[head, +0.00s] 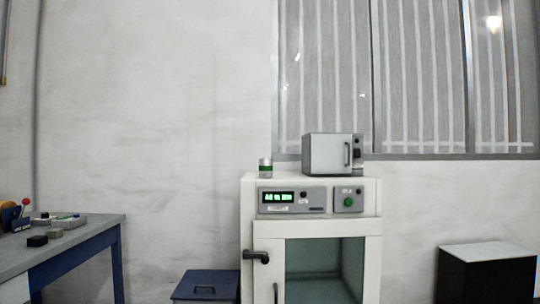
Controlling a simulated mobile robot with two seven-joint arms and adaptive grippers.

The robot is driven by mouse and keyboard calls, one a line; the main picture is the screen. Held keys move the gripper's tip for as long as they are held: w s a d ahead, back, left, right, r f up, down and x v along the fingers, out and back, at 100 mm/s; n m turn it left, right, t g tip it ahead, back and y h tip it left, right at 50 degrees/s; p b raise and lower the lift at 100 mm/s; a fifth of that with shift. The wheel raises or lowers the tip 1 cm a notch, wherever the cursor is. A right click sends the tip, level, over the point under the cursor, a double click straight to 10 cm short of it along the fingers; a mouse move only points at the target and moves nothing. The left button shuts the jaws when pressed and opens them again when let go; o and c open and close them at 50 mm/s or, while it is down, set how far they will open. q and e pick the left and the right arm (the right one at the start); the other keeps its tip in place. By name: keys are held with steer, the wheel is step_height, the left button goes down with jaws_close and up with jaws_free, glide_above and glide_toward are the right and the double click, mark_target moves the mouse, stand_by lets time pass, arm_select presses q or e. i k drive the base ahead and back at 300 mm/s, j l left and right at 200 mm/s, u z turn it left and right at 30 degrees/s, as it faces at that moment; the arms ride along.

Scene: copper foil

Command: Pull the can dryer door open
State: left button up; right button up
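A tall white cabinet (248,215) stands against the wall right of centre. Its upper panel has a green display (283,197) and a green button (348,202). Below is a large pane or opening (315,262) in a white frame, with a dark lever handle (258,257) at its left and a pale vertical handle lower down. A small grey box-shaped unit (328,154) with a front door and vertical handle sits on top, its door looking shut. I cannot tell which one is the can dryer. Neither of my grippers is in view.
A small can (265,168) stands on the cabinet's top left. A workbench (95,228) with several small items is at the left. A low blue box (205,285) stands left of the cabinet, and a black box with a pale top (487,252) stands to the right.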

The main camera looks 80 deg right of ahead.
mark_target(331, 153)
steer(key=z, duration=2.95)
steer(key=i+l+u, duration=0.1)
steer(key=i+l, duration=0.15)
steer(key=l, duration=0.15)
